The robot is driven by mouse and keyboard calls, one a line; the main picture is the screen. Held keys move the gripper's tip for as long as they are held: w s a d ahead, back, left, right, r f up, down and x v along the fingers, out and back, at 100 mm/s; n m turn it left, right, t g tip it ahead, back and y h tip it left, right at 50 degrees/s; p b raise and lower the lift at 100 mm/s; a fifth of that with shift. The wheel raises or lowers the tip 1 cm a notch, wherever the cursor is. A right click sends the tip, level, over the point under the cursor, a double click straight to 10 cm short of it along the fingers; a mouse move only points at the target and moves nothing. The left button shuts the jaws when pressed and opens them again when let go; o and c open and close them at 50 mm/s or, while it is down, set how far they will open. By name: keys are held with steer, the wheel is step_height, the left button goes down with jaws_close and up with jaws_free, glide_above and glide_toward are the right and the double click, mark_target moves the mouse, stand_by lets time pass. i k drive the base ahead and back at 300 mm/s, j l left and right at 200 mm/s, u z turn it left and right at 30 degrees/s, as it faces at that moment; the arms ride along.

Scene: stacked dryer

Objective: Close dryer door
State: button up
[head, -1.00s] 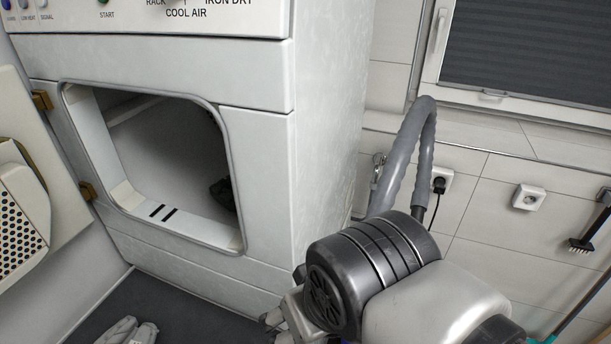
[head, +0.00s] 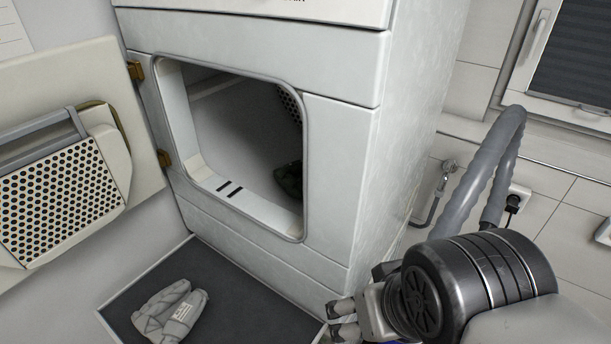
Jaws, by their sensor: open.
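The white dryer (head: 345,160) stands in the middle of the head view, its square opening uncovered. A dark item (head: 288,178) lies inside the drum at the right. The dryer door (head: 90,195) is swung wide open to the left on two brass hinges, its inner side with a perforated panel facing me. My gripper (head: 338,322) is low at the bottom, right of the dryer's front corner, with its fingers pointing left. It is open, empty and well apart from the door.
A grey folded cloth (head: 170,312) lies on the dark surface (head: 240,310) below the opening. A wall stands behind the door at the left. A grey hose, possibly mine, arches at the right, near a wall tap (head: 447,172) and a socket (head: 517,198).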

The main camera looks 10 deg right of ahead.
mark_target(48, 205)
steer(key=k+l, duration=0.1)
steer(key=k, duration=0.55)
steer(key=i+j, duration=0.1)
steer(key=j, duration=0.45)
steer(key=j+u, duration=0.1)
steer(key=j, duration=0.45)
steer(key=i+j, duration=0.15)
steer(key=j, duration=0.35)
